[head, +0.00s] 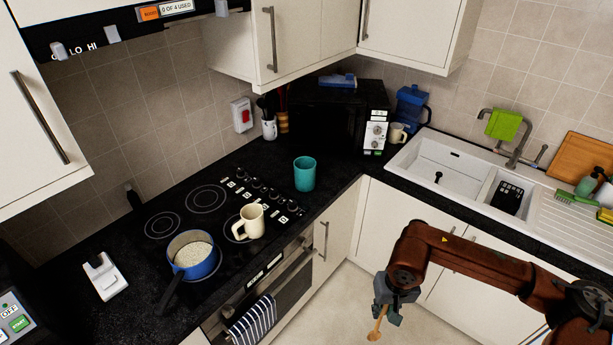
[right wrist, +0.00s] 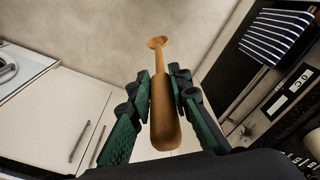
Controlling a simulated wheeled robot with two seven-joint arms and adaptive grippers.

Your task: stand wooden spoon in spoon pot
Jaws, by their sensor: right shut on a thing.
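My right gripper (head: 386,312) is shut on the wooden spoon (head: 377,324) above the floor, in front of the cupboards. The spoon hangs down, slightly tilted, with a rounded end at the bottom. In the right wrist view the spoon (right wrist: 164,110) lies between the two green fingers, its thick part near the camera and its small end pointing away. A teal pot (head: 304,174) stands upright on the counter beside the hob and looks empty. A white pot (head: 269,129) holding dark utensils stands near the back wall. I cannot tell which is the spoon pot. My left gripper is out of view.
A cream mug (head: 249,222) and a blue saucepan (head: 193,255) stand on the hob (head: 205,199). A black microwave (head: 335,118) fills the back corner. The sink (head: 439,167) is at the right. The floor below the spoon is clear.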

